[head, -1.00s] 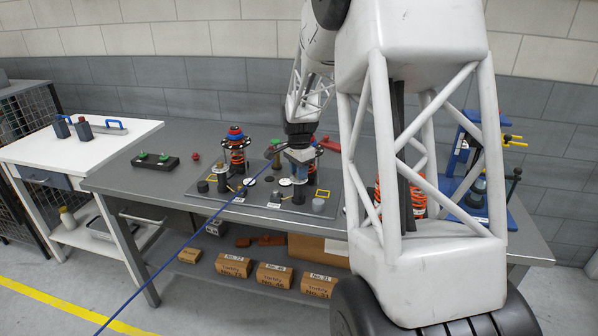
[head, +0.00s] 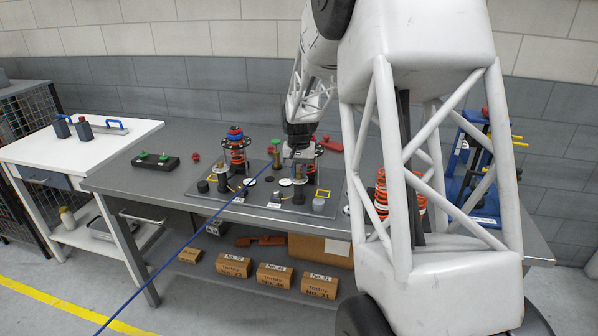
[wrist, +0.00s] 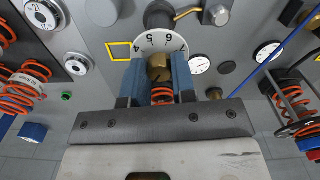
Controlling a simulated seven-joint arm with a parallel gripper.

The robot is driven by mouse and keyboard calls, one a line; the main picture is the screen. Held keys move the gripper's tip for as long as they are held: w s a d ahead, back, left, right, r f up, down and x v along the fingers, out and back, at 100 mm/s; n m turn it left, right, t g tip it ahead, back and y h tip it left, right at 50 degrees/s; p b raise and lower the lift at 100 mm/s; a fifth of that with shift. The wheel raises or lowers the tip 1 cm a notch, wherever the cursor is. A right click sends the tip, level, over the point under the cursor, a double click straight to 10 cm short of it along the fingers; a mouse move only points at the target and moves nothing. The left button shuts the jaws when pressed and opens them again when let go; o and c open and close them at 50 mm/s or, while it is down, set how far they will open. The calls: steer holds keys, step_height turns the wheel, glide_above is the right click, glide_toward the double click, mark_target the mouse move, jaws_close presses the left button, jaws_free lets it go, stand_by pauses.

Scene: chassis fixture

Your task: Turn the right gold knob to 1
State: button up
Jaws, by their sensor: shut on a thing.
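The right gold knob (wrist: 158,68) shows in the wrist view between the two blue finger pads of my gripper (wrist: 160,78), which is shut on it. A white dial with black numbers (wrist: 150,41) lies around the knob. The figures 4, 5 and 6 are readable; the rest is partly hidden by the fingers, and I cannot tell the setting.
A spring post with blue and red rings (head: 236,150) stands left of my gripper. A thin blue line (head: 190,240) crosses the head view.

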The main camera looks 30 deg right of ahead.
mark_target(299, 172)
steer(key=n, duration=0.6)
stand_by(0.4)
steer(key=o, duration=0.9)
steer(key=shift+r, duration=0.1)
steer(key=shift+r, duration=3.8)
